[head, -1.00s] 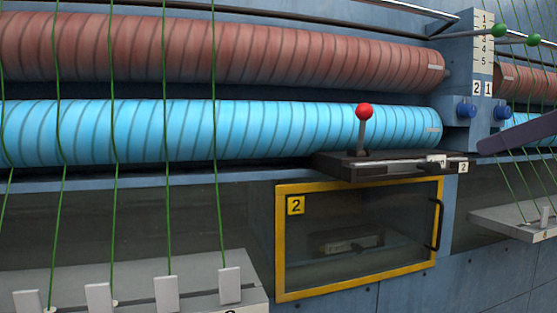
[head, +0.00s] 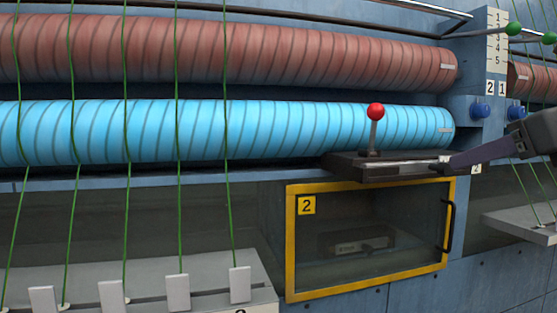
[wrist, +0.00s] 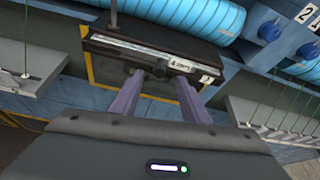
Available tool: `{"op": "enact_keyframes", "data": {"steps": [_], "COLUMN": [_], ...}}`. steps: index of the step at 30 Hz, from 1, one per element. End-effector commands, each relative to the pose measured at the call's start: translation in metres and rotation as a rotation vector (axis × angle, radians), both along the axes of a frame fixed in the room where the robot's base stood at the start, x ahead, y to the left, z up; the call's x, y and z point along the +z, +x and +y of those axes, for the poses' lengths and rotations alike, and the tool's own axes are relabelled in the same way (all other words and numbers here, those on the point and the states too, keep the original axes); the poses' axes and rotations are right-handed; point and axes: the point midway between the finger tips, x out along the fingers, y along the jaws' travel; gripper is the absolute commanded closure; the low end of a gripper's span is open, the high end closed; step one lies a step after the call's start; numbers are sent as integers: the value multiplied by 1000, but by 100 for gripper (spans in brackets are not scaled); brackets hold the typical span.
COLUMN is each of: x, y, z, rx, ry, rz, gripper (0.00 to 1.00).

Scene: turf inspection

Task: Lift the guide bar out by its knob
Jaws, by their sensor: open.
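The guide bar shows as a pale metal strip in a slot along the dark block (head: 350,166) below the blue roller; the bar (wrist: 135,50) is clearer in the wrist view. A labelled piece sits at its right end. I cannot make out the bar's knob for certain; my fingers cover part of the block's front. My gripper (wrist: 160,76) is open and empty, its two purple-grey fingers apart at the block's near side. In the head view my gripper (head: 449,168) reaches in from the right to the block's right end.
A lever with a red ball (head: 376,111) stands up from the block. Below is a yellow-framed window (head: 290,245) with a dark handle. Green strands (head: 180,130) hang at left. Blue knobs (head: 481,111) sit at right.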

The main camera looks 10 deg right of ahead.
Motion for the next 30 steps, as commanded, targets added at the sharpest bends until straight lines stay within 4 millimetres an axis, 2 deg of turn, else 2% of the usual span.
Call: {"op": "enact_keyframes", "data": {"steps": [4, 17, 30], "x": [-3, -4, -21], "y": [7, 10, 49], "z": [0, 0, -2], "rx": [1, 1, 1], "ry": [0, 0, 0], "rz": [0, 0, 0], "gripper": [58, 58, 58]}}
